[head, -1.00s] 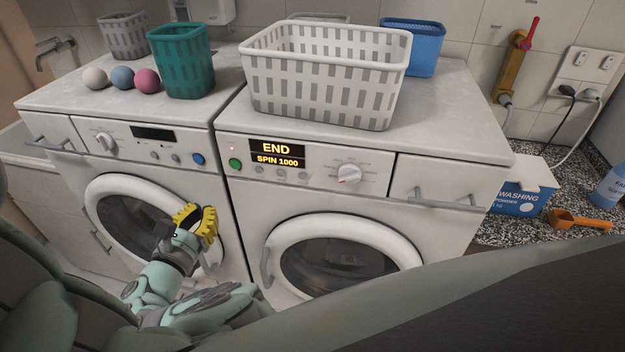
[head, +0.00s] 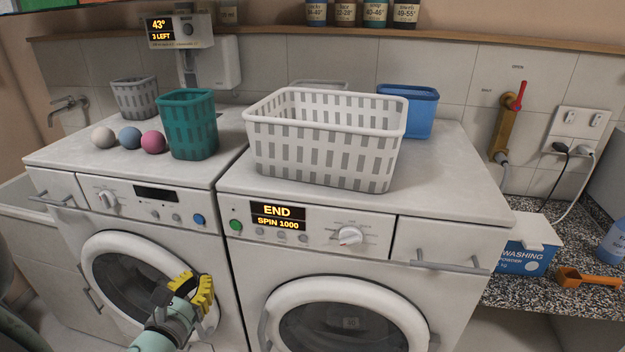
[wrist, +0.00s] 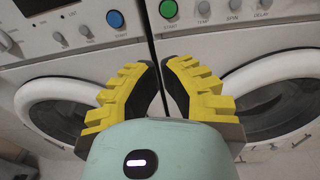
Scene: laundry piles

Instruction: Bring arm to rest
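My gripper (head: 203,291) has yellow fingers with dark pads and is in front of the left washing machine's round door in the head view. In the wrist view my gripper (wrist: 160,85) points at the gap between the two machines. Its fingers stand apart with nothing between them, so it is open and empty. My pale green arm (head: 160,338) reaches up from the bottom edge of the head view.
The left machine (head: 60,188) and right machine (head: 440,235) stand side by side, the right display reading END, SPIN 1000. A white basket (head: 320,150), teal basket (head: 188,125) and blue basket (head: 418,112) stand on top. An orange scoop (head: 588,279) lies at right.

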